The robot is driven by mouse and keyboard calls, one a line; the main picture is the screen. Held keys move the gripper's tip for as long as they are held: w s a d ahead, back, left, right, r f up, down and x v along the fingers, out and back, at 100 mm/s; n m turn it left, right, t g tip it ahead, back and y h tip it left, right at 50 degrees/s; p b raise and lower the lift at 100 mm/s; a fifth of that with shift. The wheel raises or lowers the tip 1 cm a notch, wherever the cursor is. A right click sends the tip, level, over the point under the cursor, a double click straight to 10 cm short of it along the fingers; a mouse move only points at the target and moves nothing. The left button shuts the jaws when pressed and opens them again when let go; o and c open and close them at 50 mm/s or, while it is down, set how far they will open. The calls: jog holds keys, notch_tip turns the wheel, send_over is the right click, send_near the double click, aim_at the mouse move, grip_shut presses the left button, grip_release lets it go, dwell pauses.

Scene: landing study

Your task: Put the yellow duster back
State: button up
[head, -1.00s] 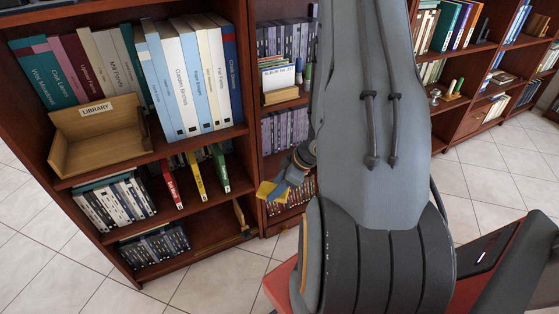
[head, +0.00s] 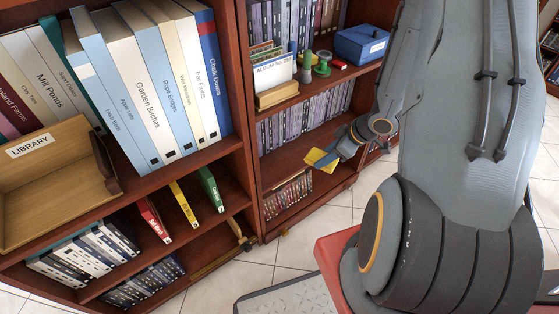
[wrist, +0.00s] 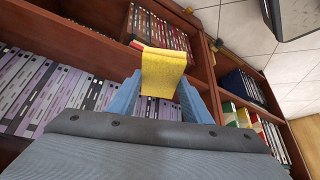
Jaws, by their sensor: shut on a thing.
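My gripper (head: 335,158) is shut on the yellow duster (head: 321,158), in front of the right-hand bookcase at about the height of its lower shelves. In the wrist view the duster (wrist: 162,72) hangs between the two blue fingers (wrist: 160,98) as a folded yellow cloth, with a dark and red bit at its upper left edge. The duster appears clear of the shelves, though the exact gap cannot be told. My arm hides part of the right side of the head view.
A wooden LIBRARY tray (head: 52,180) sits on the left bookcase. A blue box (head: 361,44), green items (head: 322,64) and a card holder (head: 275,84) stand on the right bookcase's upper shelf. Rows of purple-spined cases (head: 300,122) fill the shelf below.

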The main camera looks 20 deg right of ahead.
jog(key=w+a+f+b, duration=0.1)
jog(key=w+a, duration=0.2)
jog(key=a, duration=0.1)
jog(key=w+a+b, duration=0.1)
jog(key=w+a, duration=0.1)
jog(key=a, duration=0.3)
jog(key=w+a+f+b, duration=0.1)
jog(key=w+a, duration=0.2)
jog(key=a, duration=0.1)
jog(key=shift+w+a+f, duration=0.25)
jog(key=shift+w+f, duration=0.05)
jog(key=shift+f+b, duration=0.85)
jog(key=shift+f, duration=1.15)
jog(key=shift+a+f, duration=0.15)
jog(key=shift+f, duration=0.05)
jog(key=shift+f, duration=0.1)
jog(key=o, duration=1.1)
